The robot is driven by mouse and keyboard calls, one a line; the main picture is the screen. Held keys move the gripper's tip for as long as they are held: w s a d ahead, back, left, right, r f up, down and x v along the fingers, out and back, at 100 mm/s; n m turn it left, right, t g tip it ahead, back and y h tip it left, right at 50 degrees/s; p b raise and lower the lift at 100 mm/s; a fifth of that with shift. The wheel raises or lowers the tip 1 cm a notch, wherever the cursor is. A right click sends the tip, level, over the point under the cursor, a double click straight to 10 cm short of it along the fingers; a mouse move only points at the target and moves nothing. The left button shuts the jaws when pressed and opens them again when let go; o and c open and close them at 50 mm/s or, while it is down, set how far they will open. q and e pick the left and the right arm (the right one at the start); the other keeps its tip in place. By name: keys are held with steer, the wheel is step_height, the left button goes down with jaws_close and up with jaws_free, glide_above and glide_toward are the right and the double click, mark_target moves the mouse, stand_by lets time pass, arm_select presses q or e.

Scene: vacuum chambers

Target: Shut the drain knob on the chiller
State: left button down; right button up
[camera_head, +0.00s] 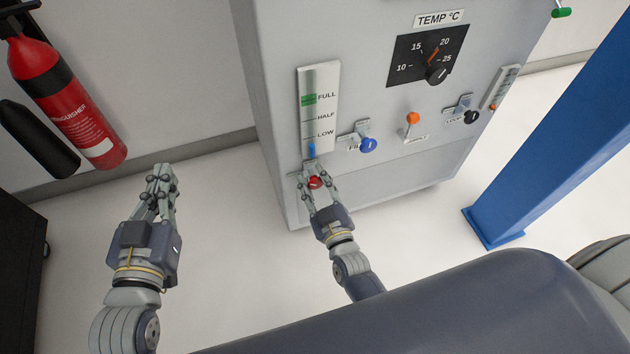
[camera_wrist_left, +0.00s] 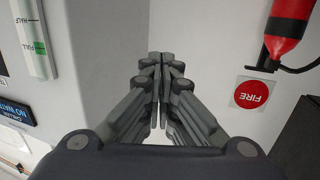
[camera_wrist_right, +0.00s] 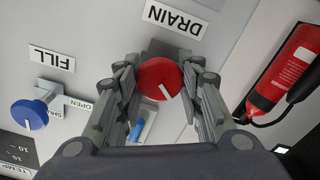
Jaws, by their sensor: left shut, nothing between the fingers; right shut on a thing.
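The chiller (camera_head: 300,30) is a tall light grey cabinet in the head view. Its red drain knob (camera_head: 315,183) is low on the front, below the level gauge. In the right wrist view the round red knob (camera_wrist_right: 160,78) carries a short white line pointing down and right, beside a DRAIN label (camera_wrist_right: 174,18). My right gripper (camera_head: 315,174) is shut on the knob, one finger on each side; it also shows in the right wrist view (camera_wrist_right: 158,75). My left gripper (camera_head: 162,172) is shut and empty, hanging in free space left of the chiller.
A blue FILL knob (camera_head: 368,145) sits on a bracket right of the gauge (camera_head: 319,105). An orange-topped lever (camera_head: 412,119) and a black knob (camera_head: 471,117) are further right. A red extinguisher (camera_head: 70,100) hangs at the left wall. A blue post (camera_head: 540,140) stands right.

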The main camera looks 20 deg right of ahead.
steer(key=m+p, duration=0.1)
steer(key=m, duration=0.1)
steer(key=shift+r+m, duration=0.1)
steer(key=shift+m, duration=0.3)
steer(key=m+p, duration=0.1)
steer(key=m, duration=0.3)
steer(key=shift+d+p, duration=0.1)
steer(key=shift+p, duration=0.2)
arm_select(q)
steer(key=s+a+f+g+y, duration=0.2)
steer(key=s+a+f+g, duration=0.2)
steer(key=s+f+g, duration=0.4)
steer(key=shift+f, duration=2.15)
arm_select(e)
steer(key=shift+m, duration=1.5)
arm_select(q)
steer(key=shift+s+f, duration=0.1)
arm_select(e)
steer(key=shift+d, duration=0.1)
steer(key=o, duration=1.1)
